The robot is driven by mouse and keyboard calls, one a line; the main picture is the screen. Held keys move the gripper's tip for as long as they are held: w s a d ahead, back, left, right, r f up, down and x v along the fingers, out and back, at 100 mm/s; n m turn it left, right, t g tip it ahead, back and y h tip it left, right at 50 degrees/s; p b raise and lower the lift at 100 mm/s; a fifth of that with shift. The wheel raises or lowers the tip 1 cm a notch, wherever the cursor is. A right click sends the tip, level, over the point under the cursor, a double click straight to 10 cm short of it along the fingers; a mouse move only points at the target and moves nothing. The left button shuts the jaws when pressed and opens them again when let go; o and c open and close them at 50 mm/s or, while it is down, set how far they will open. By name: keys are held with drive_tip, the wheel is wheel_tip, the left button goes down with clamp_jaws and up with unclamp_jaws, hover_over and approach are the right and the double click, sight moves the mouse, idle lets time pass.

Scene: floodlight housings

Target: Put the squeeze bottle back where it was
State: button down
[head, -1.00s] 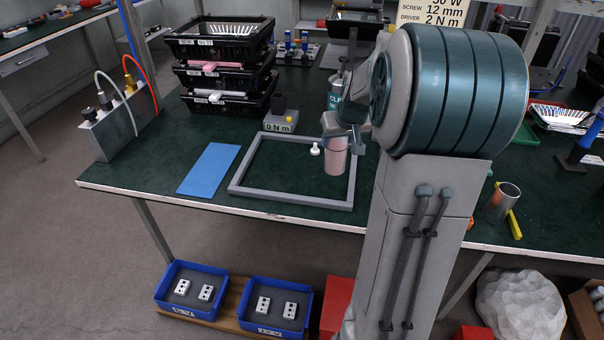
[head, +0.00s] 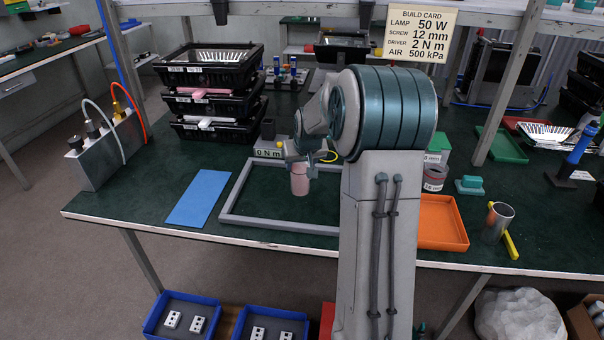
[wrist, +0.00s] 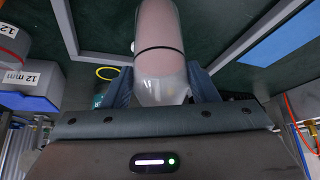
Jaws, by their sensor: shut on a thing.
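The squeeze bottle (head: 299,179), with a pink body, hangs below my gripper (head: 300,155) in the head view. It appears over the inside of a grey rectangular frame (head: 232,190) on the green bench; whether its base touches the bench I cannot tell. In the wrist view the bottle (wrist: 160,40) has a dark band and a paler, translucent end between the two fingers of my gripper (wrist: 162,88). The fingers are shut on that end. My arm hides the right side of the frame.
A blue mat (head: 200,198) lies left of the frame. Stacked black trays (head: 208,103) and a "0 N m" block (head: 268,152) stand behind. An orange tray (head: 440,222), a grey jar (head: 434,178) and a metal cup (head: 497,222) are to the right. Bare bench lies between mat and hose box (head: 105,140).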

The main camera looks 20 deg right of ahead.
sight(303, 170)
drive_tip(key=shift+f, duration=1.95)
drive_tip(key=shift+f, duration=0.2)
drive_tip(key=c, duration=0.6)
unclamp_jaws()
drive_tip(key=shift+o, duration=0.2)
drive_tip(key=shift+r, duration=0.15)
